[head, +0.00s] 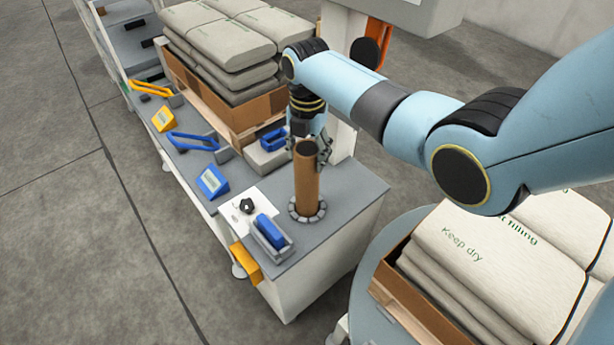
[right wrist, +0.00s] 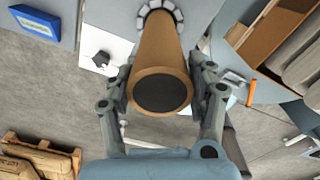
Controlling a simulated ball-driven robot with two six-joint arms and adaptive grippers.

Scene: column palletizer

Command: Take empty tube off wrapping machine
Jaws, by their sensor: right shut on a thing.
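A brown cardboard tube (head: 307,184) stands upright in a grey ring-shaped holder (head: 307,210) on the near end of the grey machine top. My right gripper (head: 311,148) is shut on the tube near its upper end. In the right wrist view the tube (right wrist: 160,60) runs away from me to the ring, with its dark open end close to the camera. The fingers of my right gripper (right wrist: 160,88) lie on both sides of it there. My left gripper is not in the head view.
Beside the tube are a blue block in a grey cradle (head: 268,236), a black knob (head: 246,205) on a white plate and a blue display box (head: 212,181). Stacked sacks (head: 229,42) stand behind. More sacks (head: 500,243) fill a carton at the right. The floor at left is clear.

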